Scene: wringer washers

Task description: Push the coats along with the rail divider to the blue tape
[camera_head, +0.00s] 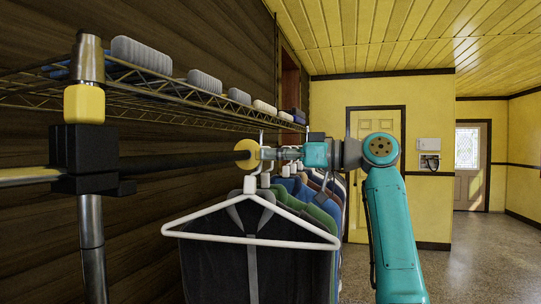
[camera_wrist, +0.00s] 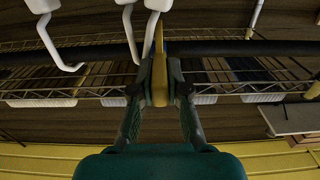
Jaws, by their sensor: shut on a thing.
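The rail divider (camera_head: 245,154) is a yellow disc around the dark rail (camera_head: 185,160). In the wrist view the divider (camera_wrist: 159,38) stands edge-on between the fingers of my gripper (camera_wrist: 159,84), which is shut on it. In the head view my gripper (camera_head: 270,154) reaches it from the right. The coats hang just beyond the divider: a black garment (camera_head: 225,255) on a white hanger (camera_head: 250,238) is nearest, with blue, green and brown coats (camera_head: 318,205) behind it. White hanger hooks (camera_wrist: 130,25) show left of the divider. I cannot make out blue tape on the rail.
A wire shelf (camera_head: 190,96) with grey ribbed bundles (camera_head: 140,52) runs above the rail along the dark plank wall. A metal post (camera_head: 91,240) with a black clamp (camera_head: 85,158) holds the near end. The rail between clamp and divider is bare. Open floor lies right.

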